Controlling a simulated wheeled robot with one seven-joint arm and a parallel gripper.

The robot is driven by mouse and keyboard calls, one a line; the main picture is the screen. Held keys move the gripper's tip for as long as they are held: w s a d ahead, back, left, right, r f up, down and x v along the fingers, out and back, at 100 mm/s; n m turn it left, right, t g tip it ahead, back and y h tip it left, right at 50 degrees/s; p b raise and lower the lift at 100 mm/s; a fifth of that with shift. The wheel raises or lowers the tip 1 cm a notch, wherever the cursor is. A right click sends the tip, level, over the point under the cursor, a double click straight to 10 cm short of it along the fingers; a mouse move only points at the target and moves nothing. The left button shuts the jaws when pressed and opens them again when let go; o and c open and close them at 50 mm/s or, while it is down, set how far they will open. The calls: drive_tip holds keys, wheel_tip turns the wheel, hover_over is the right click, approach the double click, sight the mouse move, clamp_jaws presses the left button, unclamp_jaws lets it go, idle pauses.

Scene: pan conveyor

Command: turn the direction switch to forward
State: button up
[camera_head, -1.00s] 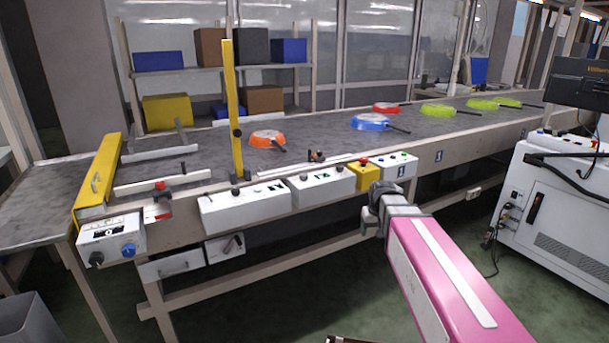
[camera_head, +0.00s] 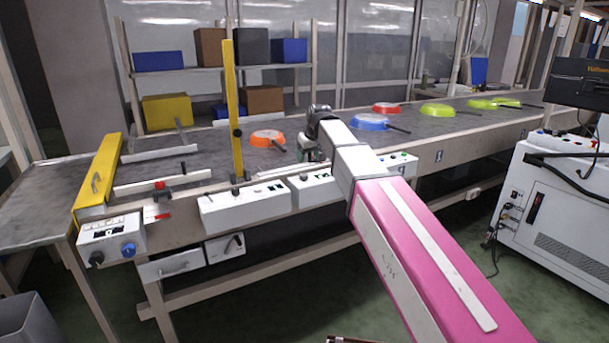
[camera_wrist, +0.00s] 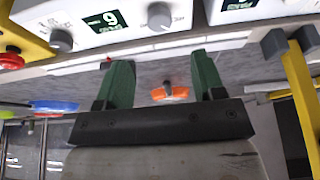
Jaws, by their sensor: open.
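My gripper (camera_head: 312,152) is over the near edge of the conveyor, above the middle white control box (camera_head: 318,188). In the wrist view my gripper (camera_wrist: 163,75) has its two green fingers wide apart with nothing between them. That view shows the white box (camera_wrist: 135,27) with a green display reading 9 and two grey knobs, a right one (camera_wrist: 159,16) and a left one (camera_wrist: 61,40), both apart from the fingers. No readable label marks the direction switch, so I cannot tell which control it is.
An orange pan (camera_head: 267,138) and a blue pan (camera_head: 369,122) lie on the belt (camera_head: 220,152). A yellow post (camera_head: 232,110) stands left of my gripper. A red button (camera_wrist: 10,60) is at the wrist view's edge. A white machine (camera_head: 555,200) stands at the right.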

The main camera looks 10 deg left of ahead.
sight(304, 175)
drive_tip(key=x, duration=0.9)
drive_tip(key=shift+w+a+f, duration=0.1)
drive_tip(key=shift+w+f, duration=0.05)
drive_tip(key=shift+f, duration=0.2)
drive_tip(key=c, duration=0.9)
